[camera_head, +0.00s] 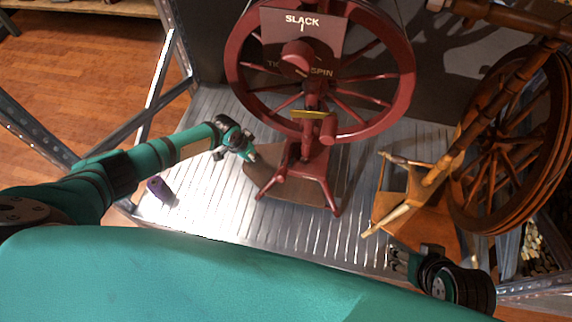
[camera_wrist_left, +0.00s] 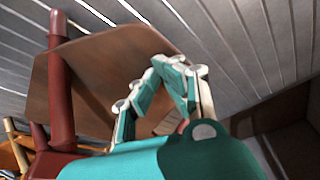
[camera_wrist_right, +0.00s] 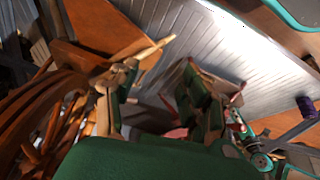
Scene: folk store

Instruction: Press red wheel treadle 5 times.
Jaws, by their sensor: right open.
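The red spinning wheel (camera_head: 405,85) stands upright on the ribbed metal shelf, with a sign reading SLACK in front of it. Its treadle (camera_head: 262,166) is a flat brown board low at its base, partly hidden by the red legs. The treadle fills the middle of the left wrist view (camera_wrist_left: 85,85). My left gripper (camera_head: 250,156) is over the board's left edge, its fingertips together and empty; I cannot tell whether they touch it. My right gripper (camera_head: 398,258) is open and empty near the front edge, left-below the brown wheel; its parted fingers show in the right wrist view (camera_wrist_right: 150,82).
A brown wooden spinning wheel (camera_head: 548,150) with its own treadle (camera_head: 440,235) stands at right. A small purple object (camera_head: 157,187) lies at the shelf's left. A metal frame post (camera_head: 160,75) rises at left. Bare ribbed shelf lies between purple object and red wheel.

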